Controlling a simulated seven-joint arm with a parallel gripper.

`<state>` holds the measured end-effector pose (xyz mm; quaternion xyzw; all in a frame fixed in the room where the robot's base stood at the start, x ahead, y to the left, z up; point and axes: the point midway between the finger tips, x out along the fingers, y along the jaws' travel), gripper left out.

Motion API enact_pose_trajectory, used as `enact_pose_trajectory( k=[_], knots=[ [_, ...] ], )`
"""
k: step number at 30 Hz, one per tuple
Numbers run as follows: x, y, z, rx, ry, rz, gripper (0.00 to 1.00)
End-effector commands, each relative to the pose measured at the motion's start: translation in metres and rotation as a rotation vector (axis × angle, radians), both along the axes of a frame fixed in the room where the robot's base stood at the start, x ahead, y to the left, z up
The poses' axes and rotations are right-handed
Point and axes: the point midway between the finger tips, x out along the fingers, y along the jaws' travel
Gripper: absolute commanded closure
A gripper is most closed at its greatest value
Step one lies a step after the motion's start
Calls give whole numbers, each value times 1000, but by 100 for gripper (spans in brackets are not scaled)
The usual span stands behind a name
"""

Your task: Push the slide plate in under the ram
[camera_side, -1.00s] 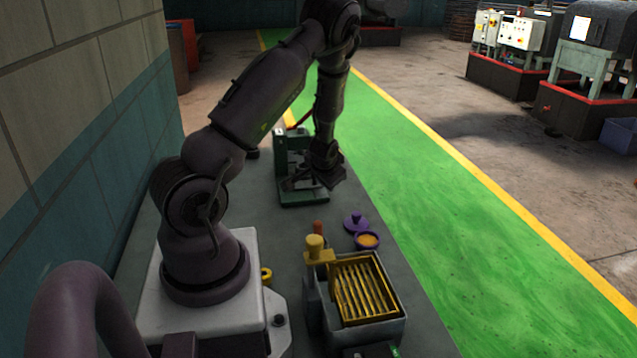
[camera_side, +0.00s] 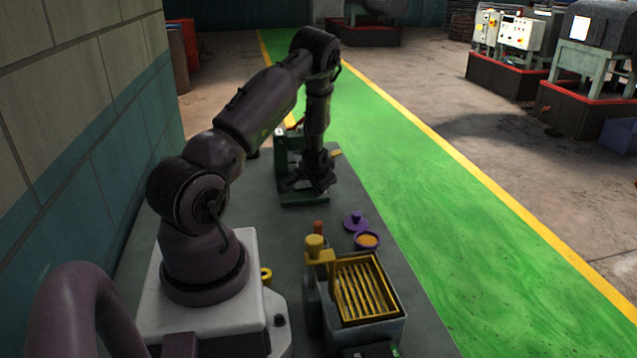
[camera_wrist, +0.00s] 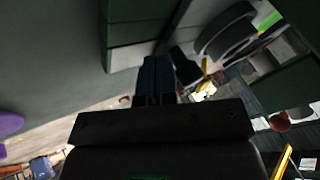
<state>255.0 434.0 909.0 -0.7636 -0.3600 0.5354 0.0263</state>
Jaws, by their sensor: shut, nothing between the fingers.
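The green press (camera_side: 283,148) stands at the far end of the bench, with its green base (camera_side: 303,198) on the bench top. My gripper (camera_side: 322,187) is low in front of the press, just above its base. In the wrist view my gripper (camera_wrist: 158,68) shows its fingers together and empty, close to green press surfaces (camera_wrist: 135,32). A small yellow part (camera_side: 336,153) shows just right of my wrist in the side view; I cannot tell what it belongs to. My arm hides much of the press, and I cannot make out the slide plate or the ram clearly.
Nearer on the bench stand a grey box with a yellow slatted rack (camera_side: 365,288), a yellow knobbed part (camera_side: 316,247), a purple bowl (camera_side: 367,240) and a purple lid (camera_side: 356,221). A wall borders the left. Bare bench (camera_side: 285,228) lies before the press.

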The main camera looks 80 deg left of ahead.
Motion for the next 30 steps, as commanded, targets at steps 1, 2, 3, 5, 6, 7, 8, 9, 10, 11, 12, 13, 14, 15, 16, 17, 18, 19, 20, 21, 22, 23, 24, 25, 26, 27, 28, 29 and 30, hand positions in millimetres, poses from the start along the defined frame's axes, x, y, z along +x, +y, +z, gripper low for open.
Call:
enact_pose_trajectory(
  k=[1,2,3,5,6,7,8,9,10,11,12,13,14,15,16,17,18,19,20,21,22,23,24,25,26,27,28,29,30],
  knots=[
    [0,1,0,0,-1,1,100],
    [0,2,0,0,-1,1,100],
    [-1,7,0,1,-1,2,100],
    [-1,16,0,2,-2,4,100],
    [-1,24,0,2,-3,5,100],
    [-1,29,0,1,-4,5,100],
    [-1,33,0,1,-3,4,100],
    [-1,39,0,1,-2,5,100],
    [0,43,0,2,-4,4,100],
    [-1,46,0,2,-2,4,100],
    [-1,49,0,1,-1,3,100],
    [-1,50,0,0,-1,3,100],
    [0,51,0,0,-1,3,100],
    [0,52,0,2,-1,2,100],
    [0,52,0,2,-2,2,100],
    [0,52,0,3,-2,2,100],
    [0,53,0,5,-2,2,100],
    [-1,53,0,5,-3,2,100],
    [-1,53,0,6,-2,2,100],
    [-1,53,0,7,-3,2,100],
    [-1,54,0,7,-3,2,100],
    [-1,54,0,7,-3,2,100],
    [-1,54,0,8,-2,2,100],
    [-1,53,0,8,-2,3,100],
    [-1,52,0,7,-1,2,100],
    [0,50,0,7,0,1,100],
    [1,47,0,5,0,1,100],
    [3,43,0,5,1,-1,100],
    [6,37,0,2,1,-3,100]
  ],
)
